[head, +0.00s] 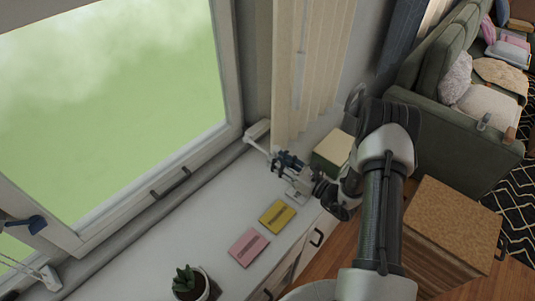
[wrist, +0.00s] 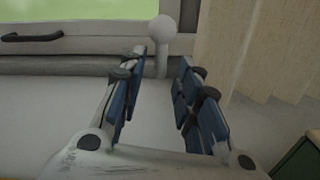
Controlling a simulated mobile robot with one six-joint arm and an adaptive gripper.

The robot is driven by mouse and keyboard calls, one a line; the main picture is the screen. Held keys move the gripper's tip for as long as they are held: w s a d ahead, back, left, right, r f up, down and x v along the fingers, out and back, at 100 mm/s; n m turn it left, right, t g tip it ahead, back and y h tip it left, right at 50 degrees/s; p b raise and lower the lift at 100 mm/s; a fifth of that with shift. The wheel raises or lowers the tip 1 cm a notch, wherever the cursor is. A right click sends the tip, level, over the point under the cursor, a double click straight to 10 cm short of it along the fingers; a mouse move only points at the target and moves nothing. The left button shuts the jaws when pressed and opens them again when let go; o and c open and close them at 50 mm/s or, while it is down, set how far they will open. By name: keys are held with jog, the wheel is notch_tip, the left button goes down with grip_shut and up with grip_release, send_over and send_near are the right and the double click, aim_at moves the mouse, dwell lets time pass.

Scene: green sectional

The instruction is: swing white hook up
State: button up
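The white hook (wrist: 161,32) shows in the wrist view as a pale stem with a round end, in front of the window's lower frame. In the head view, a thin white bar (head: 257,147) near the window's right corner appears to be the same hook, running toward my gripper (head: 279,162). In the wrist view my gripper (wrist: 163,64) is open, its blue-padded fingers apart on either side of the stem's line. The round end lies beyond the fingertips. I cannot tell whether either finger touches the stem.
The white sill (head: 190,215) holds a yellow card (head: 277,215), a pink card (head: 249,247) and a potted plant (head: 190,284). A green box with a cream top (head: 334,147) stands beside my gripper. A beige curtain (head: 312,60) hangs just behind it. A black handle (wrist: 31,37) sits on the frame.

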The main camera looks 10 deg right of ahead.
aim_at(267, 152)
jog(key=x, duration=0.5)
jog(key=shift+w, duration=0.1)
jog(key=shift+c, duration=0.6)
grip_shut()
